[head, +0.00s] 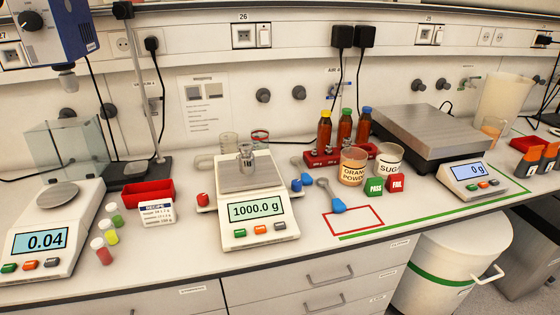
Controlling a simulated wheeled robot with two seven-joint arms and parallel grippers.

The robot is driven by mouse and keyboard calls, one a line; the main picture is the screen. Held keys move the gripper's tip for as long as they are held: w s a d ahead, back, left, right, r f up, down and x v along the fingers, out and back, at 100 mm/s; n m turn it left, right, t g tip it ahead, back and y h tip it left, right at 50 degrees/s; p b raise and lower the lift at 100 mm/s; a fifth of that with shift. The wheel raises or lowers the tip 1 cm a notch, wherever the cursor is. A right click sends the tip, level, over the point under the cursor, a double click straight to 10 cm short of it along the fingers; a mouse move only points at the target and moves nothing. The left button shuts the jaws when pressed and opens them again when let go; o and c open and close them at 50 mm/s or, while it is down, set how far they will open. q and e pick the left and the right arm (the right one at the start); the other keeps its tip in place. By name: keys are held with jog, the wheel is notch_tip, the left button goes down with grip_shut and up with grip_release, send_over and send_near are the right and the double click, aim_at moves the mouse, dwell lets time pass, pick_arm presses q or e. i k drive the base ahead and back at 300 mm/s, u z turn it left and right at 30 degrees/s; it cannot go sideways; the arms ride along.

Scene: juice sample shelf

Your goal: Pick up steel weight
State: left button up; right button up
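The steel weight (246,157) is a small shiny metal cylinder with a knob on top. It stands upright on the metal pan of the middle balance (245,180), towards the back of the pan. The balance's display (256,209) reads 1000.0 g. Neither of my grippers is in the head view, and nothing is touching the weight.
Glassware (229,143) stands behind the balance. A red rack with brown bottles (345,132), the orange powder jar (353,167) and the sugar jar (389,160) are to its right. A red tray (147,192) and recipe card (158,212) are left. A red-outlined area (352,221) is clear.

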aim_at(246, 156)
jog(key=z, duration=0.7)
jog(key=i, duration=0.6)
jog(key=u, duration=1)
